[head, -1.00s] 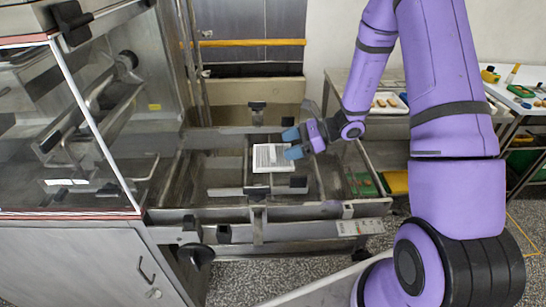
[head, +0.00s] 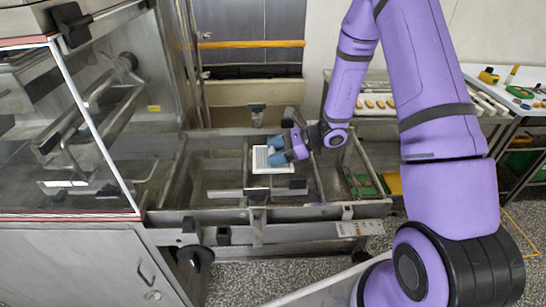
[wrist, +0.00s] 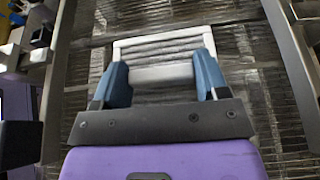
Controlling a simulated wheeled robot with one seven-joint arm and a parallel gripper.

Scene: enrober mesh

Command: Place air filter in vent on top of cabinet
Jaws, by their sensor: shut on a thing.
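The air filter is a small white framed panel with grey slats (head: 262,163). It appears within the open metal frame in the middle of the head view. In the wrist view the filter (wrist: 165,41) lies ahead of the fingers, with a pale raised bar across it. My gripper (head: 279,152) has blue fingers and is at the filter's upper right in the head view. In the wrist view my gripper (wrist: 162,78) has one finger at each end of the bar and is shut on the filter. The fingers hide part of it. I cannot identify the vent or tell whether the filter touches anything below.
Metal rails (head: 258,193) and black-knobbed brackets surround the filter. A glass-sided cabinet (head: 65,130) stands at the left. A table with trays (head: 378,103) and a table with tools (head: 520,88) stand at the right. A dark mesh surface (wrist: 255,100) shows around the filter in the wrist view.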

